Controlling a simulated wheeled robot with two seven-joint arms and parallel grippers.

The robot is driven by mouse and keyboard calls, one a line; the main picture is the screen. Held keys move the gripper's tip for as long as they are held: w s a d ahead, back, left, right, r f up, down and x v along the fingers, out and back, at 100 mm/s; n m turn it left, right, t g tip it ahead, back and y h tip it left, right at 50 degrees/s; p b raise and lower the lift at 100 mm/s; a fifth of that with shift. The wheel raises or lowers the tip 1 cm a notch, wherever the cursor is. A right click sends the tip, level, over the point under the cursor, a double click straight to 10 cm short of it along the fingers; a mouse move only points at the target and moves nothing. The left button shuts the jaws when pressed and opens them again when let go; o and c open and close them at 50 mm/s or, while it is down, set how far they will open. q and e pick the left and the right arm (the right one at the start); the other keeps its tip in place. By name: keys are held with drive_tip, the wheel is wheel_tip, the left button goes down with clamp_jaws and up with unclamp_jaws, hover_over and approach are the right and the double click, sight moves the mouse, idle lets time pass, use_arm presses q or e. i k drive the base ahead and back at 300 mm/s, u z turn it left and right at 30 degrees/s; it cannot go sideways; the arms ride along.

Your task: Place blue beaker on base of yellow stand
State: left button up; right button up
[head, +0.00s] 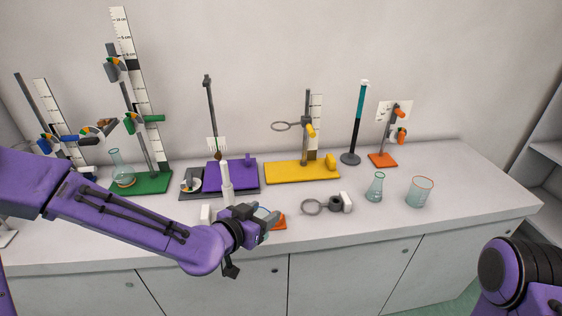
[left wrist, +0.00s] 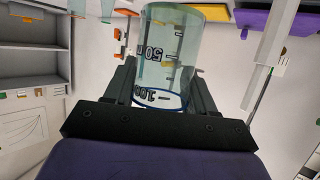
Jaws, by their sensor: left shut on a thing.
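My left gripper (head: 268,222) is above the front part of the bench. It is shut on the blue beaker (left wrist: 168,52), a clear glass with a blue rim and printed marks, which stands between the two fingers in the left wrist view. In the head view the gripper hides most of the beaker. The yellow stand (head: 307,130) is behind and to the right of the gripper, with a grey ring and a scale on it. Its flat yellow base (head: 290,173) looks mostly bare. My right gripper is out of view.
A purple stand (head: 225,175) is left of the yellow one. A white bottle (head: 227,184) stands just behind my left gripper. An orange stand (head: 383,159) is farther right.

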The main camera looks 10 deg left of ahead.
sight(280, 170)
drive_tip(key=i, duration=1.2)
drive_tip(key=z, duration=0.1)
